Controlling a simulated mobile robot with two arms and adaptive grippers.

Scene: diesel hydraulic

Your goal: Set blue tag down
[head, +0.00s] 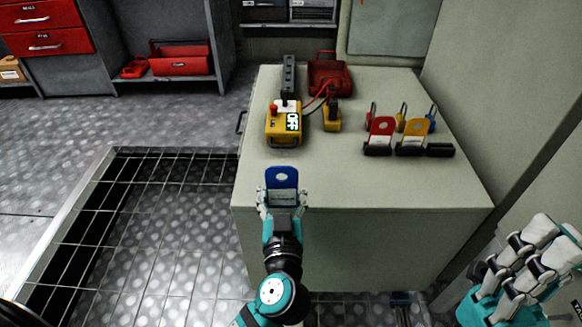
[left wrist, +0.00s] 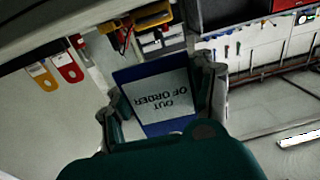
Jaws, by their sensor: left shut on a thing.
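The blue tag (head: 282,177) is held upright in my left gripper (head: 283,199) at the front left edge of the grey cabinet top (head: 350,185). In the left wrist view the blue tag (left wrist: 160,97) sits between the fingers, its white label reading "OUT OF ORDER" upside down. A red tag (head: 381,129) and a yellow tag (head: 415,132) stand in black holders at the right of the top. An empty black holder (head: 440,150) is beside the yellow tag. My right gripper (head: 530,260) is at the lower right, away from the cabinet; its opening is unclear.
Small padlocks (head: 402,116) are behind the tags. The middle and front of the top are clear. A floor grating (head: 120,220) lies left.

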